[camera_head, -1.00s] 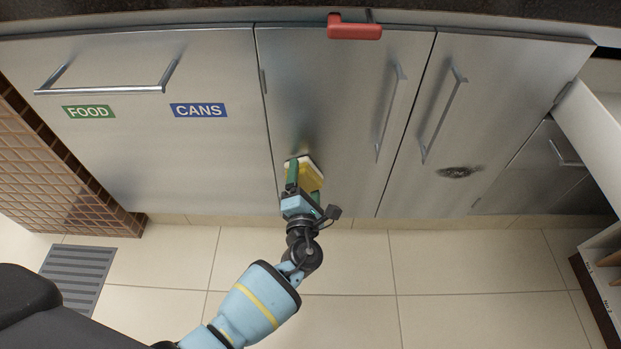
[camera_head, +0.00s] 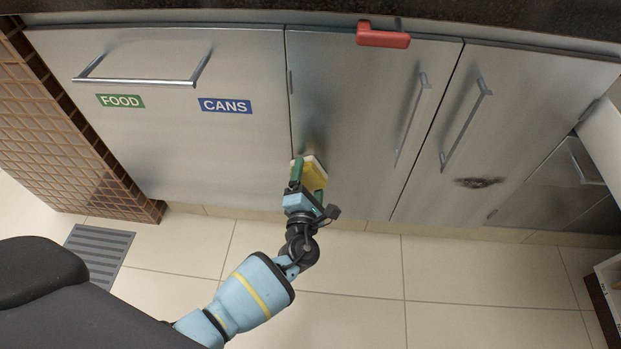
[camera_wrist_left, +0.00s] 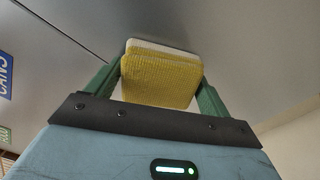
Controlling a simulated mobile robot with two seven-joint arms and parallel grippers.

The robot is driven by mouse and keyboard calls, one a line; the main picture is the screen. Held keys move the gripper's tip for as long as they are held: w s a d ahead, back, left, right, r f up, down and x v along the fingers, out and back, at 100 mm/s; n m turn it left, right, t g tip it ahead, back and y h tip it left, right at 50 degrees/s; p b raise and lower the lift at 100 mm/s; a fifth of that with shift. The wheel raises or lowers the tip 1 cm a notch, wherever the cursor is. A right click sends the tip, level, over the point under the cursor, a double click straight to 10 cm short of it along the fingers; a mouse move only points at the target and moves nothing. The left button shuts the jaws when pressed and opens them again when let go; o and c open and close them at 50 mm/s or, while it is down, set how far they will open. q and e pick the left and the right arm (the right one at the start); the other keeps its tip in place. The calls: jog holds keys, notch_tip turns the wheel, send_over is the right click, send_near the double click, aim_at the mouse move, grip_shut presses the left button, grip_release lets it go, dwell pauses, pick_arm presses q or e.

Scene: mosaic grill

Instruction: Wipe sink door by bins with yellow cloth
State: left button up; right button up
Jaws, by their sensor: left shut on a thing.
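The sink door (camera_head: 360,100) is the steel door just right of the bin front (camera_head: 200,140), which bears FOOD and CANS labels. My left gripper (camera_head: 308,180) is shut on the yellow cloth (camera_head: 314,174), a pad with a white layer on its door side. The cloth is at the lower left of the sink door; it seems to touch the steel. In the left wrist view the cloth (camera_wrist_left: 160,80) sits between the green fingers, with its white face against or very near the door. No clear stain shows on this door; the cloth hides a patch. My right gripper is not in view.
A red clip-like object (camera_head: 383,38) is at the sink door's top edge. The door handle (camera_head: 412,120) stands out at the right. The neighbouring door carries a dark smudge (camera_head: 479,182). A tiled wall end (camera_head: 100,150) stands left.

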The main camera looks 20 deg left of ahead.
aim_at(308, 182)
pick_arm(q)
jog(key=shift+p+v, duration=0.7)
jog(key=shift+v, duration=0.95)
jog(key=shift+p+v, duration=0.4)
jog(key=shift+v, duration=0.9)
jog(key=shift+s, duration=0.25)
jog(key=p+v, duration=0.1)
jog(key=v, duration=0.1)
jog(key=shift+s+d, duration=0.1)
jog(key=shift+s, duration=0.15)
jog(key=shift+r, duration=0.1)
